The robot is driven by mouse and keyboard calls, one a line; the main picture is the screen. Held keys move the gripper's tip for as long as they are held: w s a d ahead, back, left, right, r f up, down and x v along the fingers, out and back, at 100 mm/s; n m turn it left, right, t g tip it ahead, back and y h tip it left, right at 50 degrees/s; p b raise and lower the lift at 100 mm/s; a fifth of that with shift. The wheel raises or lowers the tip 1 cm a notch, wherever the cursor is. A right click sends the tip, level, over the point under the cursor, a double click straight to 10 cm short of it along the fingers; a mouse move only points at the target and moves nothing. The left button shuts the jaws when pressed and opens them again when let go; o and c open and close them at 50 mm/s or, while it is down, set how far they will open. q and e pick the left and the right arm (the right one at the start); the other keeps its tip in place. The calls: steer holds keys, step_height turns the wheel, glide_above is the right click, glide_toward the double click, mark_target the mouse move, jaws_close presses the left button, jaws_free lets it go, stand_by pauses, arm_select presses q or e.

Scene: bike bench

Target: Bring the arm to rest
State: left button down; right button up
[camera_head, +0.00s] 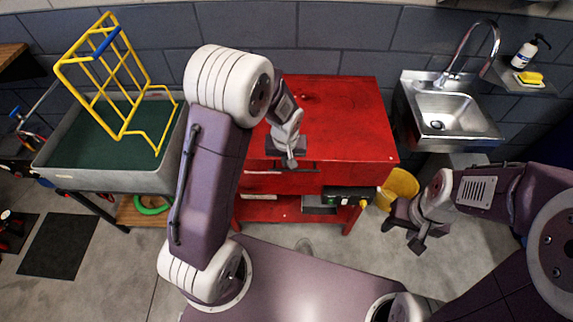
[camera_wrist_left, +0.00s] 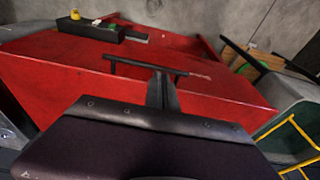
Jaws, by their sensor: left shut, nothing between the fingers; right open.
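My left arm rises from my base at the lower middle of the head view and bends forward at its elbow. My left gripper (camera_head: 289,160) is shut and empty, in front of the red workbench (camera_head: 345,115) near its front edge. In the left wrist view the shut gripper (camera_wrist_left: 163,92) points at the red bench, which fills much of the picture. I cannot tell whether the gripper touches the bench. My right gripper (camera_head: 418,241) is open and empty, above the floor at the right, near the yellow bucket (camera_head: 402,187).
A grey basin (camera_head: 60,180) with a yellow rack (camera_head: 118,90) stands at the left. A steel sink (camera_head: 445,118) is on the wall at the back right. A dark tray (camera_head: 348,193) with small items is at the bench's front.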

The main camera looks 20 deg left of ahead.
arm_select(q)
steer(key=shift+s+r, duration=0.5)
steer(key=shift+r, duration=3.95)
steer(key=s+a+f+m, duration=0.1)
steer(key=s, duration=0.6)
steer(key=s+a+f+m+g, duration=0.1)
steer(key=s+f+m, duration=0.1)
steer(key=s, duration=0.4)
steer(key=shift+s+a+f+h, duration=0.15)
steer(key=shift+s+f+h, duration=0.1)
steer(key=shift+s+h, duration=0.15)
